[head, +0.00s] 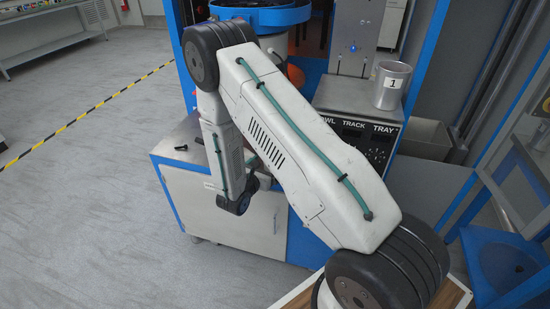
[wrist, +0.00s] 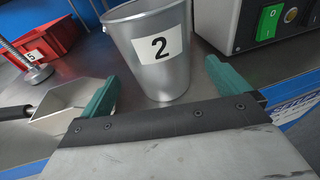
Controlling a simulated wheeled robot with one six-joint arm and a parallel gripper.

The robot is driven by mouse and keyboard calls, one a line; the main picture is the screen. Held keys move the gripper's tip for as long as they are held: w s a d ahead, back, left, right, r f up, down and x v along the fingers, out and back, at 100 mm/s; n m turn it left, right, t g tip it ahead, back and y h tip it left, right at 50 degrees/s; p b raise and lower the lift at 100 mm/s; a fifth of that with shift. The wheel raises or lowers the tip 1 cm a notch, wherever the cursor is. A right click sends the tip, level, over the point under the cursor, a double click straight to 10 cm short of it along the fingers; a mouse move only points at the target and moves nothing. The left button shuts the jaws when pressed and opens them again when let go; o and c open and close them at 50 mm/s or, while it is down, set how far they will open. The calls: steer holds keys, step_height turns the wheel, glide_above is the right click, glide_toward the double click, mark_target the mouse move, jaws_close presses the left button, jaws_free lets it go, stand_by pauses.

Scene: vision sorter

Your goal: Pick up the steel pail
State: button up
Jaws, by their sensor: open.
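A grey metal pail (wrist: 165,78) with a white "2" label stands upright on the metal worktop in the wrist view. My gripper (wrist: 160,72) is open, with one green finger to the left of this pail and one to the right; nothing is held. The pail's top rim is cut off by the frame. Another grey pail (head: 390,88), labelled "1", stands on the control box at the right in the head view. My arm hides the pail labelled "2" in the head view.
A metal scoop (wrist: 72,98) with a black handle lies left of the pail labelled "2". A red bin (wrist: 45,48) is behind it. A grey box with a green switch (wrist: 268,24) stands close on the right. The floor (head: 90,190) at left is clear.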

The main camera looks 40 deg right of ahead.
steer(key=x, duration=0.5)
steer(key=shift+w+d+r, duration=0.1)
steer(key=shift+w+d, duration=0.05)
steer(key=shift+d, duration=0.15)
steer(key=c, duration=1.5)
steer(key=shift+c, duration=1)
steer(key=shift+r, duration=0.1)
